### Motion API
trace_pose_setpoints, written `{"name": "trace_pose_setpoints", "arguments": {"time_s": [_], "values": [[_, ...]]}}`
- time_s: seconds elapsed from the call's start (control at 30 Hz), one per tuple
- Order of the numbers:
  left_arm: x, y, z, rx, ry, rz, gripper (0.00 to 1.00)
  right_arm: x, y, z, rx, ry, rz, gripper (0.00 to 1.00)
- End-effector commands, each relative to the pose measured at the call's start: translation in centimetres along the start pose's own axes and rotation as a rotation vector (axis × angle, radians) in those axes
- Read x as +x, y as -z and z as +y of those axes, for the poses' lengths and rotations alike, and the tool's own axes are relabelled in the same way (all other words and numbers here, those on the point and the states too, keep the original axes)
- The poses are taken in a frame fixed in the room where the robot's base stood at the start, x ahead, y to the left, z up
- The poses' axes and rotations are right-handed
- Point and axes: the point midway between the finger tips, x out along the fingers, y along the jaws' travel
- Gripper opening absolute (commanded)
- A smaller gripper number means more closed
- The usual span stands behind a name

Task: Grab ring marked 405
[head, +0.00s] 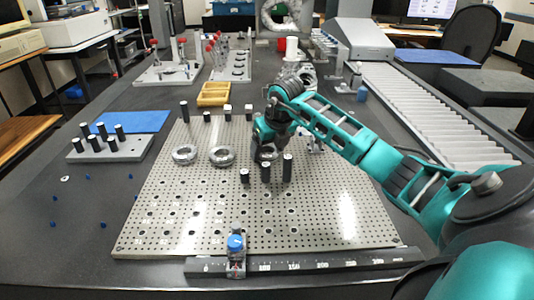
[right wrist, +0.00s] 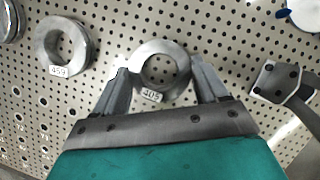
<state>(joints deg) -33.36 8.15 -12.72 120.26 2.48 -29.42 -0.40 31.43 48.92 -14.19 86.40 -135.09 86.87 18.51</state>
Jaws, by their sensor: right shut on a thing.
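The grey metal ring marked 405 (right wrist: 160,46) sits between the two fingers of my right gripper (right wrist: 158,78) in the right wrist view, with its white label facing the camera. The fingers are shut on its sides. In the head view my right gripper (head: 269,146) is low over the perforated plate, and it hides much of the ring. I cannot tell whether the ring still touches the plate. A ring marked 459 (right wrist: 84,48) lies on the plate beside it. My left gripper is not in view.
The perforated plate (head: 190,215) fills the middle of the table. Two rings (head: 185,147) (head: 222,149) lie left of my gripper. Black pins (head: 287,168) stand just in front of it. A yellow tray (head: 213,94) lies behind the plate, and a roller conveyor (head: 430,105) runs at right.

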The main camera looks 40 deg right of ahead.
Motion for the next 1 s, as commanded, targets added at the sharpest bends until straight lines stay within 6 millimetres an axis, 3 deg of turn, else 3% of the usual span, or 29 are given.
{"name": "trace_pose_setpoints", "arguments": {"time_s": [0.4,0.77,1.0], "values": [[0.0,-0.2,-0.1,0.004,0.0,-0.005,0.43,0.0,0.0,0.0,0.0,0.0,0.0,0.25],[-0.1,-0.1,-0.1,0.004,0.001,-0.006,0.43,-0.7,-0.4,0.0,0.0,0.0,-0.004,0.25],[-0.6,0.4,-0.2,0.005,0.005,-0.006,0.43,-3.9,-1.8,-0.1,0.0,0.001,-0.009,0.25]]}}
